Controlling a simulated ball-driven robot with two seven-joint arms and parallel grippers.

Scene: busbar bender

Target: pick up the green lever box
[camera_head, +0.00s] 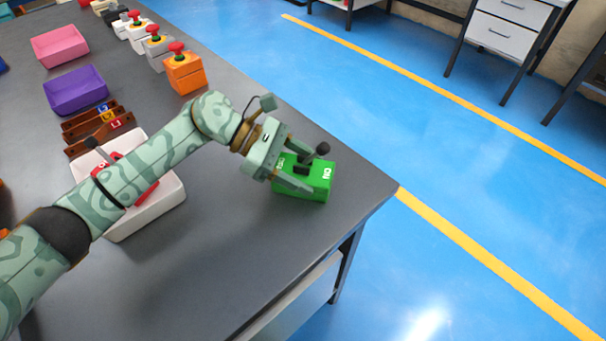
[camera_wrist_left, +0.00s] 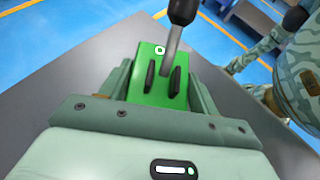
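The green lever box (camera_head: 318,181) stands on the grey table near its right corner. It has a black-knobbed lever on top and white lettering. My left gripper (camera_head: 302,181) is at the box, with one finger on each side of it. In the left wrist view the green lever box (camera_wrist_left: 158,84) shows between the two fingers, with the lever rising toward the camera. The fingertips are largely hidden, so I cannot tell whether they touch the box. My right gripper is not in view.
A white tray (camera_head: 161,213) with a red-based lever device lies under my left arm. Purple (camera_head: 76,90) and pink (camera_head: 60,45) bins and an orange button box (camera_head: 185,74) stand farther back. The table in front of the green box is clear; its edge is close on the right.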

